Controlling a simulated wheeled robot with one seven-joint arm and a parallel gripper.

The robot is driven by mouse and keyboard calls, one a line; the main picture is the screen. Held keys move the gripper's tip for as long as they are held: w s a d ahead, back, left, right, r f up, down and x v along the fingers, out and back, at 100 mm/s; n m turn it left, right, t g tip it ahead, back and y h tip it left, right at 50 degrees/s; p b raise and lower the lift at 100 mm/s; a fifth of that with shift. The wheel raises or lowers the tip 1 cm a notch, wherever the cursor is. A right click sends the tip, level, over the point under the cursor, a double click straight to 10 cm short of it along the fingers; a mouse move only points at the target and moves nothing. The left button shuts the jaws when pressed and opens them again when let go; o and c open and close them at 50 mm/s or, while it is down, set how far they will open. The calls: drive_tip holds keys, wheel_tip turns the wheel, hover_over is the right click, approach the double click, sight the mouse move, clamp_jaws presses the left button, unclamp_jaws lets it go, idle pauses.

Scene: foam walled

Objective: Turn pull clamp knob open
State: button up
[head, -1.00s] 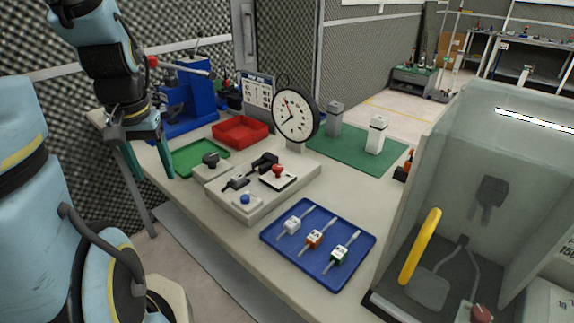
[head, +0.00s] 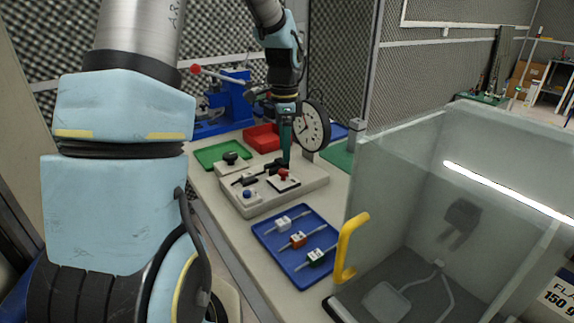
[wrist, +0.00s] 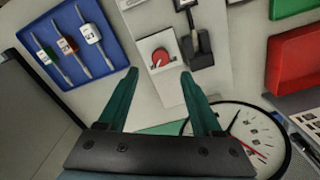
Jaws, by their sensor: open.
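A pale panel block (head: 262,204) on the bench carries several controls. Its red knob (head: 283,175) sits on a white square plate; in the wrist view the red knob (wrist: 160,57) shows a white pointer mark. A black handled clamp (head: 247,179) lies beside it, and the clamp also shows in the wrist view (wrist: 199,46). The frames carry no label telling which part is the pull clamp knob. My gripper (wrist: 158,72) is open and empty above the panel, its green fingers spread with the red knob between and just beyond the tips. It appears apart from the knob.
A blue tray (head: 272,243) holds several small parts in front. A round dial (head: 311,126) stands close behind my gripper. A clear-walled enclosure with a yellow handle (head: 347,246) is at the right.

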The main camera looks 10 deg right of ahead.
sight(284, 170)
wheel_tip(284, 170, down, 6)
drive_tip(key=shift+f+p, duration=0.15)
drive_tip(key=shift+p, duration=0.4)
clamp_jaws()
idle(0.3)
